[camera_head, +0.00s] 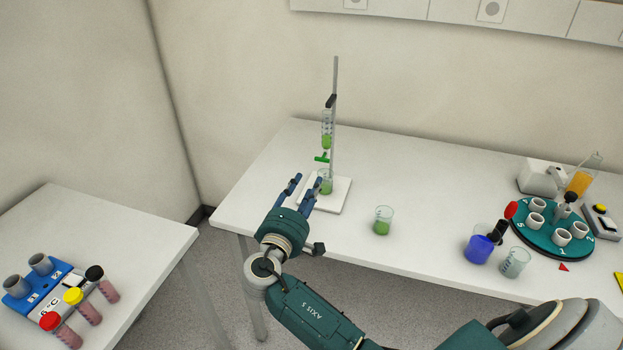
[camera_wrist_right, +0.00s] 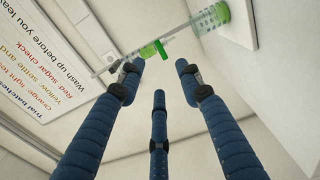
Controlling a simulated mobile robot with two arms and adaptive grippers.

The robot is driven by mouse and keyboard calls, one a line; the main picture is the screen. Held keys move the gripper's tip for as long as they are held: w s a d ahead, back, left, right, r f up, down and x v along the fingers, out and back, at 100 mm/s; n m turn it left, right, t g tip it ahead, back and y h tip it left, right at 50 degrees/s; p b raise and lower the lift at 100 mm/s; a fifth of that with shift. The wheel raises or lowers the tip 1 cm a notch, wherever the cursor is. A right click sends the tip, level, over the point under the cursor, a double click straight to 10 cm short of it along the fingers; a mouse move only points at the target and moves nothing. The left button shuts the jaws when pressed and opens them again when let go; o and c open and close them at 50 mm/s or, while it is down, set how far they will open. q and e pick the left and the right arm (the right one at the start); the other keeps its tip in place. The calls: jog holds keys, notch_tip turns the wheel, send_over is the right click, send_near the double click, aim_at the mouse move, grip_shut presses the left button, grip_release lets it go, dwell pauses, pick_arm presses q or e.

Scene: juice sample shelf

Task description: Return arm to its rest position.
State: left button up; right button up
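My right gripper (camera_head: 306,188) is in the head view, its arm coming in from the lower right. Its blue fingers are spread, with nothing between them, just in front of the burette stand (camera_head: 334,200). The fingers also show spread and empty in the right wrist view (camera_wrist_right: 160,80). The stand holds a burette (camera_head: 327,125) with green liquid and a green stopcock. A beaker with green liquid (camera_head: 325,184) stands on the white base, partly behind a finger. I cannot tell whether the finger touches it. My left gripper is not in view.
A beaker of green liquid (camera_head: 382,221) stands right of the stand. A blue beaker (camera_head: 478,247), a clear beaker (camera_head: 515,263) and a teal carousel (camera_head: 540,238) are further right.

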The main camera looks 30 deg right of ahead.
jog(key=shift+s+a, duration=0.15)
jog(key=shift+a, duration=0.05)
dwell(0.4)
